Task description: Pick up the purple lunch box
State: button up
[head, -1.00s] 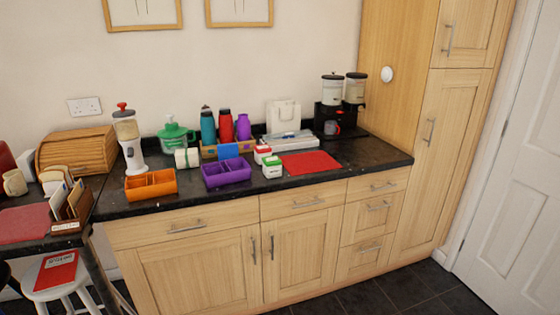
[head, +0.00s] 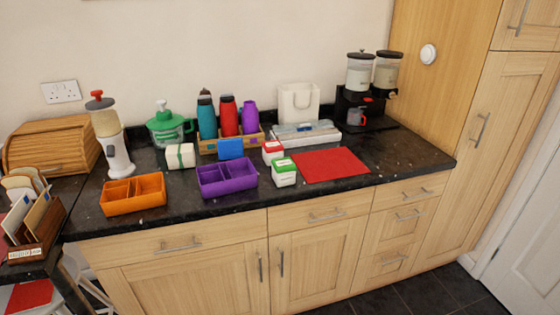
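The purple lunch box (head: 228,187) is an open, divided tray near the front edge of the dark granite counter, in the middle of the head view. It stands upright and looks empty. An orange divided box (head: 133,206) of similar shape sits to its left, with a gap between them. A blue item (head: 231,148) stands just behind it, and a small white box with a green lid (head: 284,176) is close on its right. My gripper is not in view.
A red mat (head: 330,165) lies to the right. Behind stand several bottles in a wooden holder (head: 210,146), a green-lidded jug (head: 165,125) and a white wrapped block (head: 180,156). A blender-like dispenser (head: 112,140) stands left. The counter's front edge (head: 240,212) is free.

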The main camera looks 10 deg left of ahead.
aim_at(223, 177)
jog(key=u, duration=0.3)
jog(key=i, duration=1)
jog(key=u, duration=0.5)
